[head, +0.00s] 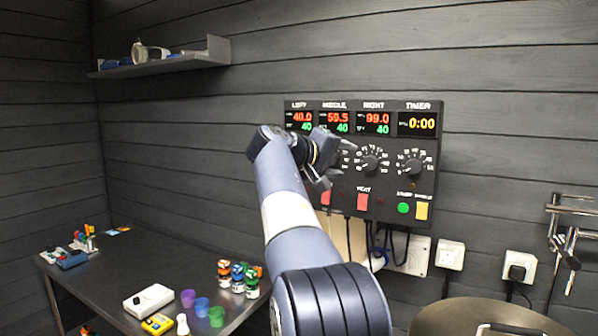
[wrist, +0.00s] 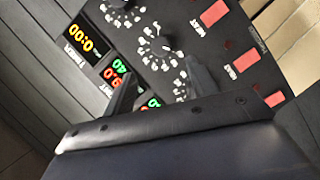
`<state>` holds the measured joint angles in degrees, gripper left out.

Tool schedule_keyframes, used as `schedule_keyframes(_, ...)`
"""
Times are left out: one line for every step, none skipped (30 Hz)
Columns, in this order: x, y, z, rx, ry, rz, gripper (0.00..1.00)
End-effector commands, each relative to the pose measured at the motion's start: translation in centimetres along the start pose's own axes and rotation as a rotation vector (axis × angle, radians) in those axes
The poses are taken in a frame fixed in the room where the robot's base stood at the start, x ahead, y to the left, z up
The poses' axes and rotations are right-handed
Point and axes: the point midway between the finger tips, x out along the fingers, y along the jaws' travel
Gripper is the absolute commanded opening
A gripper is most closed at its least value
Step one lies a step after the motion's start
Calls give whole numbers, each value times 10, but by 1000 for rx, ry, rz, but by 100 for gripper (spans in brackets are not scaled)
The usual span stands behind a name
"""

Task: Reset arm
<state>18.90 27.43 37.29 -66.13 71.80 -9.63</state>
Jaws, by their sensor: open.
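My arm reaches up in the head view, and my gripper (head: 337,165) is open and empty in front of the left part of the wall control panel (head: 388,189). Its fingers are spread, and I cannot tell whether they touch the panel. The gripper hides the left dial and part of the middle. The wrist view shows the panel (wrist: 205,50) tilted, with dials and red switches. A dark finger (wrist: 124,97) crosses its displays there. The displays read 40.0, 59.5 and 99.0 above green 40s, and the timer (head: 416,123) reads 0:00.
A dark table (head: 120,262) at left holds bottles (head: 238,278), coloured cups (head: 202,306) and a white box (head: 148,300). A shelf (head: 165,64) hangs at upper left. Cables hang below the panel near wall sockets (head: 450,254). A round metal lid (head: 450,318) is at lower right.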

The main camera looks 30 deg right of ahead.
Motion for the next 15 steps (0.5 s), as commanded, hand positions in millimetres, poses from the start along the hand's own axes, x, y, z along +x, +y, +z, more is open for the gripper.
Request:
schedule_keyframes(3,1,0,0,-1,0,55)
schedule_keyframes(6,1,0,0,-2,0,55)
schedule_keyframes(10,1,0,0,-3,0,55)
schedule_keyframes(14,2,0,0,-4,0,55)
schedule_keyframes(18,2,0,-1,-4,0,55)
schedule_keyframes(25,2,0,-1,-4,0,55)
schedule_keyframes(31,2,0,-1,-5,1,55)
schedule_keyframes(36,3,0,-1,-4,1,55)
schedule_keyframes(44,3,0,0,-5,1,55)
schedule_keyframes(50,3,0,0,-5,1,55)
schedule_keyframes(56,3,-1,0,-4,1,55)
schedule_keyframes(63,3,-1,1,-4,0,55)
schedule_keyframes(69,4,-1,1,-3,1,55)
schedule_keyframes(74,3,-1,1,-3,1,55)
schedule_keyframes(81,3,-1,1,-3,1,55)
